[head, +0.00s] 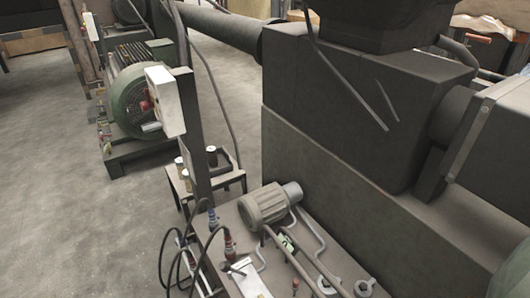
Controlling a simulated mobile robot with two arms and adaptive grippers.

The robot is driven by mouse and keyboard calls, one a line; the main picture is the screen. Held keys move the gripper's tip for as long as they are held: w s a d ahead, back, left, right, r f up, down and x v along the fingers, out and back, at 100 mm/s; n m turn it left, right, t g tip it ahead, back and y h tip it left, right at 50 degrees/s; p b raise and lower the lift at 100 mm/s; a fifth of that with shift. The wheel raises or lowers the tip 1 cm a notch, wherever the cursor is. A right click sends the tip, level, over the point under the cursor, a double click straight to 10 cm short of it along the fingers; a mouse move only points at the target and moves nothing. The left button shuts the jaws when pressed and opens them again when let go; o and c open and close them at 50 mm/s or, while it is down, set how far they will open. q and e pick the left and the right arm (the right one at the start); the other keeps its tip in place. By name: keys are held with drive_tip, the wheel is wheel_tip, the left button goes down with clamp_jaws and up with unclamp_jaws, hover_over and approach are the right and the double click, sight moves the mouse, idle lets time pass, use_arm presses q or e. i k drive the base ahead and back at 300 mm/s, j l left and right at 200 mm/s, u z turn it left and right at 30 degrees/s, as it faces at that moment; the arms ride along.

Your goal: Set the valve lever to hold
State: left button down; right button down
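A small dark lever-like handle (234,269) shows at the lower middle of the head view, by a pale plate (250,283) on a low machine bench. I cannot tell for certain that it is the valve lever, and its set position and any markings are too small to read. Neither my left nor my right gripper is in view, and nothing is seen touching the handle.
A grey motor (264,206) with pipes sits on the bench. Red-and-blue connectors (229,243) with black cables stand at its left edge. A large dark machine housing (350,110) fills the right. A white control box (166,100) stands at left; the concrete floor (50,180) is clear.

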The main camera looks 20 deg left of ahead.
sight(224, 267)
drive_tip(key=u, duration=1.05)
